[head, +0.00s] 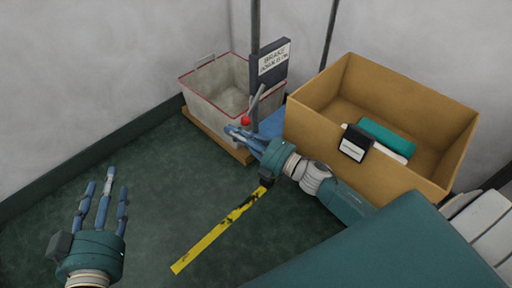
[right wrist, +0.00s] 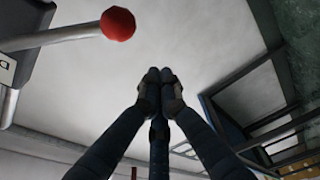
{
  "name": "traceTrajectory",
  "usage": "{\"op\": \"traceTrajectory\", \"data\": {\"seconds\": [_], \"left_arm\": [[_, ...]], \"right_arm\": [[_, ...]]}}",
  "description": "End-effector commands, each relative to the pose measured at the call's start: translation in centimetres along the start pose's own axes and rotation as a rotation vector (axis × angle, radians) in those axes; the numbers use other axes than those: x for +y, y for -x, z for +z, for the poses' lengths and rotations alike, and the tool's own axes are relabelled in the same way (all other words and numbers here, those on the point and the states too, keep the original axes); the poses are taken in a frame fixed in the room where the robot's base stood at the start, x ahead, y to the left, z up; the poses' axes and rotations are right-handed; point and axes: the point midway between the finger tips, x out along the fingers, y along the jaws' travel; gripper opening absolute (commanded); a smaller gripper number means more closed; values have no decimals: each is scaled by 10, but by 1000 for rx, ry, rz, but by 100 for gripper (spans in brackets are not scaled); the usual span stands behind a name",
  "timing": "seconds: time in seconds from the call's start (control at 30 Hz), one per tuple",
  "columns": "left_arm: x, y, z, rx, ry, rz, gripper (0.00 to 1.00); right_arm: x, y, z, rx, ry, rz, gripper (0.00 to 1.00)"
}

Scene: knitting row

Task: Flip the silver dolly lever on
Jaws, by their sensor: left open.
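The silver lever (head: 256,103) is a thin rod with a red ball knob (head: 246,120) at its end, beside a dark sign box (head: 270,63) whose label seems to read "BRAKE DOWN IS ON". In the head view the rod slants, with the knob at its lower end. In the right wrist view the red knob (right wrist: 118,24) is at upper left. My right gripper (head: 237,132) is just below the knob; its fingertips (right wrist: 160,74) are drawn together, with nothing seen between them. Whether it touches the lever is unclear. My left gripper (head: 103,180) is open and empty, at lower left.
A pale bin with a red rim (head: 192,97) stands on a wooden base (head: 206,130) behind the lever. A cardboard box (head: 310,135) with a teal item (head: 386,138) is at right. Yellow-black tape (head: 220,228) lies on the green floor, which is clear at left.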

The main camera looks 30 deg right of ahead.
Motion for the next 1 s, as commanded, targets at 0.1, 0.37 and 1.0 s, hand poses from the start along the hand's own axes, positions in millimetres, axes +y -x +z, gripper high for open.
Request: {"op": "traceTrajectory", "data": {"seconds": [0.1, 0.37, 1.0], "left_arm": [[-4, 5, 23, -108, -1, -7, 48], [-8, 18, 63, -282, -2, -17, 48], [-9, 23, 76, -333, -1, -20, 48]], "right_arm": [[-3, 36, 1, -6, -3, -9, 0], [-3, 82, 1, -4, -2, -6, 0], [-3, 96, 1, -3, 0, -4, 0]]}}
